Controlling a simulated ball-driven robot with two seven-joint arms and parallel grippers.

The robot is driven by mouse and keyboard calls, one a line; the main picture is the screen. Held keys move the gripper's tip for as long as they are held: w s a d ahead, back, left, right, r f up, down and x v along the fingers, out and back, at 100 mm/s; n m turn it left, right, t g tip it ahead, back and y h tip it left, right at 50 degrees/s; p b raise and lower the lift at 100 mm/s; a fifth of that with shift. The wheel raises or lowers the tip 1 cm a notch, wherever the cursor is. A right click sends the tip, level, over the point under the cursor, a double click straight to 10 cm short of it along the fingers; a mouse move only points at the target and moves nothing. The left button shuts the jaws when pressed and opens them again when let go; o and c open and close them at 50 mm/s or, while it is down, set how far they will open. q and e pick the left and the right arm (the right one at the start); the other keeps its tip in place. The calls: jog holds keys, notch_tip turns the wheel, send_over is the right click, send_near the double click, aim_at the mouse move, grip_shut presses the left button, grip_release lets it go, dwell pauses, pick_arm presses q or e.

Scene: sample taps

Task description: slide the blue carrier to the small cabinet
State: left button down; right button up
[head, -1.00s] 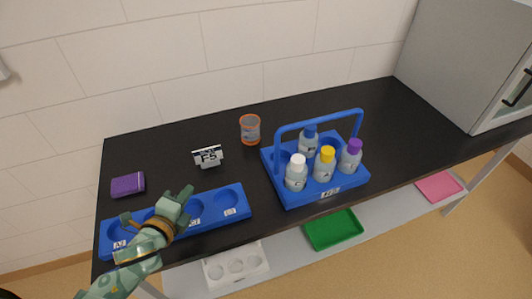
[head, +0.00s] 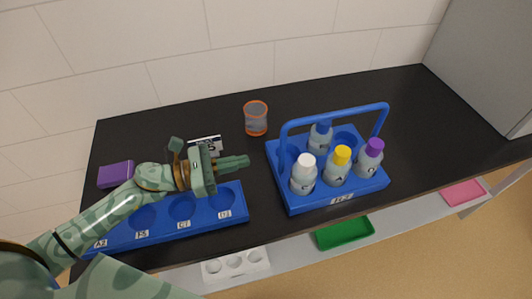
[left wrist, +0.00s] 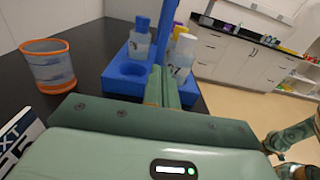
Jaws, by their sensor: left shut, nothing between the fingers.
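The blue carrier (head: 318,203) stands on the black counter right of centre in the head view, with an upright arched handle. It holds several bottles with white, yellow, purple and blue caps. A grey cabinet (head: 482,62) stands at the counter's right end, partly cut off. My left gripper (head: 244,162) is shut and empty, above the blue rack, pointing right toward the carrier, apart from it in the head view. In the left wrist view, the shut fingers (left wrist: 165,88) point at the carrier (left wrist: 122,84), partly covering it.
A blue rack (head: 205,222) with labelled round wells lies at the front left. An orange-rimmed cup (head: 256,118), a label stand (head: 205,146) and a purple block (head: 116,174) are behind it. The counter between carrier and cabinet is clear. Trays lie on the shelf below.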

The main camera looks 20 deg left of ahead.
pick_arm(q)
jog(key=x, duration=0.7)
jog(key=shift+p, duration=0.35)
pick_arm(e)
jog(key=shift+w+r, duration=0.4)
jog(key=shift+r, duration=0.05)
